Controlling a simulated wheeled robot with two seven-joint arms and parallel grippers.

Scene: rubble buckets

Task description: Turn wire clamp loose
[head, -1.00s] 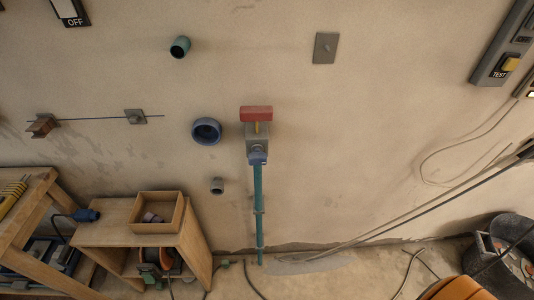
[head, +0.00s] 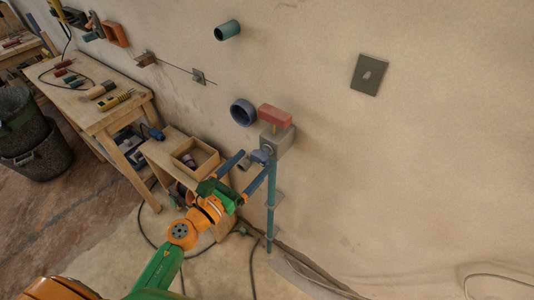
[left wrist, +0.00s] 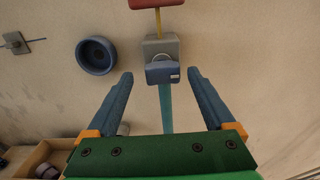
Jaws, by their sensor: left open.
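A taut wire (head: 175,67) runs along the wall between a brown block (head: 145,58) and a small grey plate (head: 198,76); the plate also shows in the left wrist view (left wrist: 15,42). I cannot tell for sure which part is the wire clamp. A grey wall box (head: 281,141) carries a blue-grey block (left wrist: 162,73) at the top of a teal pipe (head: 270,205), with a red handle (head: 275,116) above. My left gripper (head: 254,162) is open and empty, its blue fingers on either side of the blue-grey block in the wrist view. Contact is not visible. My right gripper is out of view.
A blue ring (head: 243,112) and a teal pipe stub (head: 227,30) stick out from the wall. A wooden box (head: 208,158) sits on a low shelf beside my left arm. A workbench (head: 100,112) with tools and dark buckets (head: 40,155) stand at left. The right wall is mostly bare.

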